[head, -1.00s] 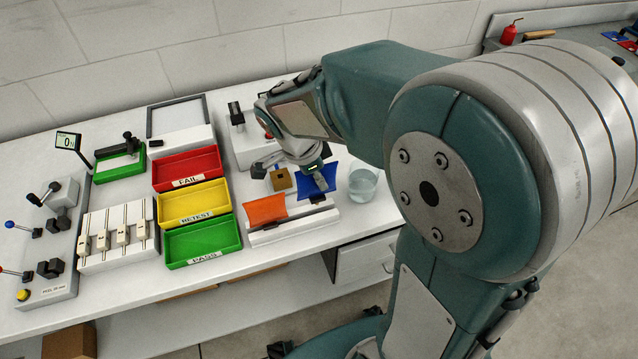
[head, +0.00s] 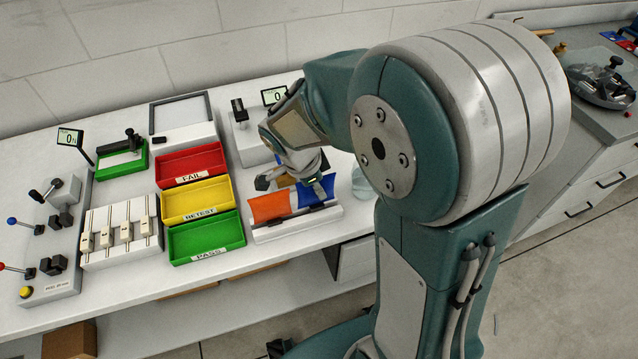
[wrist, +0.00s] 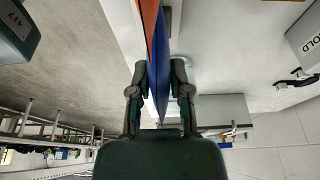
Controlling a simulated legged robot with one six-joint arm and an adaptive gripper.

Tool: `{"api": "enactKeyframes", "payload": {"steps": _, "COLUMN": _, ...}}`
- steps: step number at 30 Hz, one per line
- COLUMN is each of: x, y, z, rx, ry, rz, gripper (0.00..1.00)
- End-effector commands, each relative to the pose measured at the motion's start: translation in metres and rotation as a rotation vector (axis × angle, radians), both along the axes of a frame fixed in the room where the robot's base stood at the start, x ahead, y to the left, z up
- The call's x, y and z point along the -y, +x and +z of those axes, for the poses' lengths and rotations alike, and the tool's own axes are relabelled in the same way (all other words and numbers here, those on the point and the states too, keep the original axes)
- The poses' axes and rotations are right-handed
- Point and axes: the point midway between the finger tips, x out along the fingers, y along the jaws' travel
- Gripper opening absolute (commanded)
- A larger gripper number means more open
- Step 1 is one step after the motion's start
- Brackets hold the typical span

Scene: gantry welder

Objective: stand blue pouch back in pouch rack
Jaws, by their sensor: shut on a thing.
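The blue pouch (head: 327,187) is upright, held at its top between the fingers of my gripper (head: 309,180). In the wrist view the fingers (wrist: 160,72) close on both sides of the blue pouch (wrist: 160,50), seen edge-on. In the head view it stands just right of the orange pouch (head: 268,207), over the white pouch rack (head: 297,226). Its lower edge is at the rack's slot line; I cannot tell whether it bears on the rack. The orange pouch stands in the left part of the rack. My gripper hides part of the blue pouch's top.
Green (head: 205,238), yellow (head: 197,201) and red (head: 190,165) bins stand left of the rack. A clear glass (head: 362,186) is close on the right, partly behind my arm. A device with a display (head: 274,95) stands behind. The table's front edge is near the rack.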

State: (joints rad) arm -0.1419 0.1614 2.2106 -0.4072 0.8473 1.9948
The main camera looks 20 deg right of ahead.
Motion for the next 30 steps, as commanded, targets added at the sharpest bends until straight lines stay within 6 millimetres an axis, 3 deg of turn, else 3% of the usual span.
{"api": "enactKeyframes", "payload": {"steps": 4, "x": 0.001, "y": 0.000, "z": -0.002, "rx": 0.000, "ry": 0.001, "rz": 0.000, "gripper": 0.00}}
{"api": "enactKeyframes", "payload": {"steps": 5, "x": 0.001, "y": 0.000, "z": -0.002, "rx": 0.000, "ry": 0.001, "rz": 0.000, "gripper": 0.29}}
{"api": "enactKeyframes", "payload": {"steps": 7, "x": 0.001, "y": 0.000, "z": -0.002, "rx": 0.000, "ry": 0.001, "rz": -0.001, "gripper": 0.59}}
{"api": "enactKeyframes", "payload": {"steps": 20, "x": 0.000, "y": 0.000, "z": 0.001, "rx": 0.001, "ry": 0.000, "rz": -0.001, "gripper": 0.59}}
{"api": "enactKeyframes", "payload": {"steps": 30, "x": -0.016, "y": 0.000, "z": 0.060, "rx": 0.006, "ry": 0.002, "rz": 0.000, "gripper": 0.59}}
